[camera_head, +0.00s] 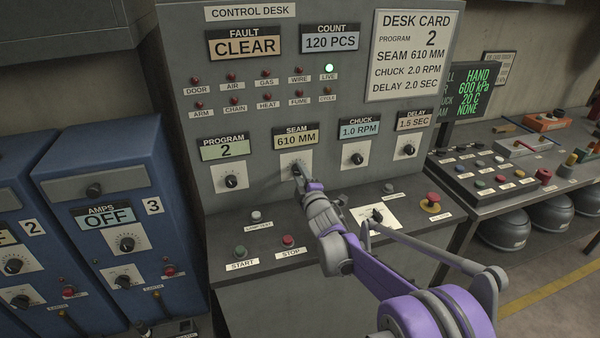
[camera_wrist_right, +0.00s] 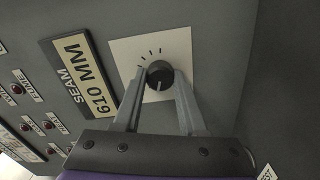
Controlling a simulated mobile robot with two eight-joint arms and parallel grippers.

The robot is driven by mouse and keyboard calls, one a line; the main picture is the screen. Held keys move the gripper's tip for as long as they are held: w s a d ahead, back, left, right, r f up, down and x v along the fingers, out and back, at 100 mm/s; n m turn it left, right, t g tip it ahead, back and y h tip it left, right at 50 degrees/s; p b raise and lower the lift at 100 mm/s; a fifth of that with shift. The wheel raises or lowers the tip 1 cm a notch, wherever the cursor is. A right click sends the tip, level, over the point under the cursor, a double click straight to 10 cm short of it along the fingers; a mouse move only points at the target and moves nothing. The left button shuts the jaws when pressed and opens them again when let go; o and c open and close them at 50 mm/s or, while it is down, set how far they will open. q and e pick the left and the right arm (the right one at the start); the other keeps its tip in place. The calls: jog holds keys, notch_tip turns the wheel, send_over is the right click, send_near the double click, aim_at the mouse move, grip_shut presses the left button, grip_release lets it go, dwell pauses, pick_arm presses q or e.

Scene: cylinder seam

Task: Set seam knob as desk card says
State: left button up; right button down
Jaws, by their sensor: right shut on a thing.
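The seam knob (camera_wrist_right: 160,76) is a small dark dial on a white plate with tick marks. My right gripper (camera_wrist_right: 158,88) is shut on it in the right wrist view. In the head view my right gripper (camera_head: 299,177) reaches the seam plate (camera_head: 289,156) and mostly covers the knob. The seam display (camera_head: 297,138) reads 610 MM. The desk card (camera_head: 415,55) reads program 2, seam 610 MM, chuck 2.0 RPM, delay 2.0 SEC. My left gripper is not in view.
Beside the seam knob are the program knob (camera_head: 231,181), the chuck knob (camera_head: 357,159) and the delay knob (camera_head: 408,150). Below are the start button (camera_head: 240,251), the stop button (camera_head: 288,240) and a red mushroom button (camera_head: 432,198). The fault display (camera_head: 245,45) reads CLEAR.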

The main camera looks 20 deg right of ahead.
jog(key=shift+n, duration=0.5)
jog(key=shift+c, duration=2.3)
grip_release()
jog(key=s+b, duration=0.1)
jog(key=s, duration=1)
jog(key=shift+d, duration=0.15)
jog(key=s+a+f+m+g+p, duration=0.1)
jog(key=s+f+m+g, duration=0.2)
jog(key=s, duration=0.8)
jog(key=s+a+f+m+g+p, duration=0.1)
jog(key=s+f+m+g, duration=0.3)
jog(key=s+m, duration=0.4)
jog(key=s+a+f+m+g+p, duration=0.1)
jog(key=s+f+m+g, duration=0.3)
jog(key=s, duration=1.2)
jog(key=shift+s+m+g+h, duration=0.15)
jog(key=shift+m+g+h, duration=0.15)
jog(key=shift+m+g, duration=0.45)
